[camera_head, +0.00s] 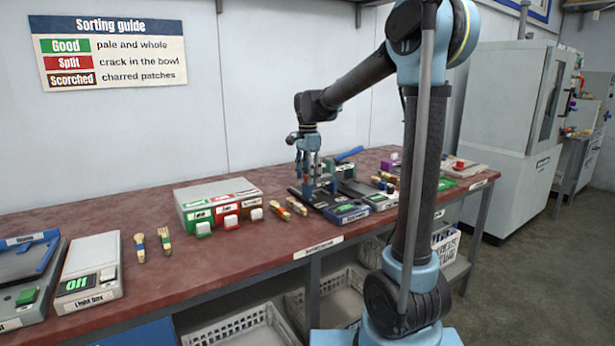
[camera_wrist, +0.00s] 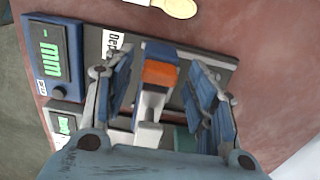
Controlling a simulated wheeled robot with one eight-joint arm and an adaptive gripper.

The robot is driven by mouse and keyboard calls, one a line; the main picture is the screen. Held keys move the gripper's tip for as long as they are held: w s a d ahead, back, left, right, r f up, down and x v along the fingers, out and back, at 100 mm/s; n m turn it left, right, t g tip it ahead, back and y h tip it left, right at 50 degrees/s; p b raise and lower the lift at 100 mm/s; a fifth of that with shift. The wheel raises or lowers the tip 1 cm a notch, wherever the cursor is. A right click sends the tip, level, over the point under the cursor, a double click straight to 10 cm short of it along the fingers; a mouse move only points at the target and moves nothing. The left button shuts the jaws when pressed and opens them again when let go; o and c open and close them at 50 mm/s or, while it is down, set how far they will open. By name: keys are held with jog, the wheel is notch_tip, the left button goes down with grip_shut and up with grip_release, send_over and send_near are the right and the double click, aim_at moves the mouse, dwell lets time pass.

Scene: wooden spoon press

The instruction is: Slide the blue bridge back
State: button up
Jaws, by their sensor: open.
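My gripper (camera_head: 308,180) is open and points down over the depth gauge (camera_head: 313,197), a dark flat base on the bench. The wrist view shows the gauge base (camera_wrist: 92,45) and its blue display unit (camera_wrist: 52,58) with a green "mm" readout. The blue bridge (camera_wrist: 160,50) stands on the base, with an orange block (camera_wrist: 160,74) on its near side and a pale grey stem below. The fingers of my gripper (camera_wrist: 162,100) are spread to either side of these parts. I cannot tell whether either finger touches them. My gripper hides much of the bridge in the head view.
Wooden spoons (camera_head: 296,206) lie left of the gauge, near a sorting box (camera_head: 218,201) with green, red and brown labels. Other devices stand close on the gauge's right. Bare red bench top lies behind the gauge.

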grip_shut()
jog(key=shift+w+a, duration=0.9)
jog(key=shift+w, duration=0.45)
jog(key=shift+w+a, duration=0.95)
jog(key=shift+w, duration=0.4)
jog(key=shift+w+a, duration=0.9)
jog(key=shift+w, duration=0.45)
grip_release()
jog(key=shift+w, duration=0.1)
notch_tip(320, 180, up, 12)
